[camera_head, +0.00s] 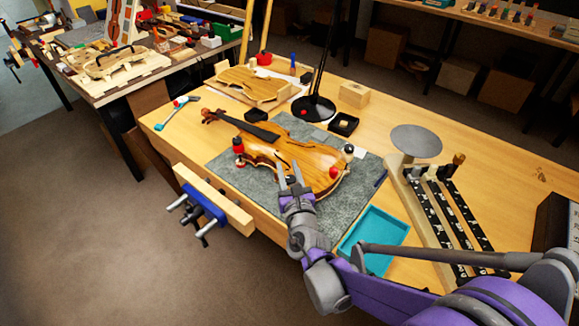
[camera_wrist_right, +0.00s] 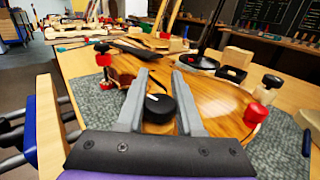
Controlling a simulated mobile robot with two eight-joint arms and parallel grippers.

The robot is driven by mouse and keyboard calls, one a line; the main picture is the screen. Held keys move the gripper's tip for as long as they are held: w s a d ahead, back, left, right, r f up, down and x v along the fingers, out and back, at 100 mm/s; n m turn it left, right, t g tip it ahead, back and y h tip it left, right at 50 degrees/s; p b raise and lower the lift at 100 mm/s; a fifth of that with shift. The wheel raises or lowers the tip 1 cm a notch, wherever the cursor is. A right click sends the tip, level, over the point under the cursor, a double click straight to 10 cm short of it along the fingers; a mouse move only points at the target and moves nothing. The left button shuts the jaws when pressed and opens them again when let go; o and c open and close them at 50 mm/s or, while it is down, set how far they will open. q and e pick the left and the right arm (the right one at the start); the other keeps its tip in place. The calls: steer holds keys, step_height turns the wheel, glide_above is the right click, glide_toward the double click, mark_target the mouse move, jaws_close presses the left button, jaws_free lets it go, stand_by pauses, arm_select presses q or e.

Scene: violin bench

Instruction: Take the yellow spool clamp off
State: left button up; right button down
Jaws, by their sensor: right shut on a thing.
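The violin body (camera_head: 312,160) lies on a grey mat on the bench. My right gripper (camera_head: 291,168) is at the violin's near edge. In the right wrist view its fingers (camera_wrist_right: 159,75) stand on both sides of a round black knob (camera_wrist_right: 158,105), shut on this clamp. The fingers hide the clamp's lower part, and I cannot make out any yellow on it. A red-and-black clamp (camera_head: 239,148) sits on the violin's edge at the left. Another clamp with a black top (camera_head: 348,150) and red parts is at the right end. My left gripper is not in view.
A teal tray (camera_head: 372,237) lies at the bench's near side, right of my gripper. A blue vise (camera_head: 204,205) is on the front edge. A black lamp base (camera_head: 313,108), a small black box (camera_head: 343,124) and a wooden block (camera_head: 354,94) stand behind the violin.

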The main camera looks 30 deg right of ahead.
stand_by(0.4)
steer(key=c, duration=0.5)
jaws_free()
steer(key=p+v, duration=0.1)
steer(key=v, duration=0.9)
steer(key=shift+s, duration=0.4)
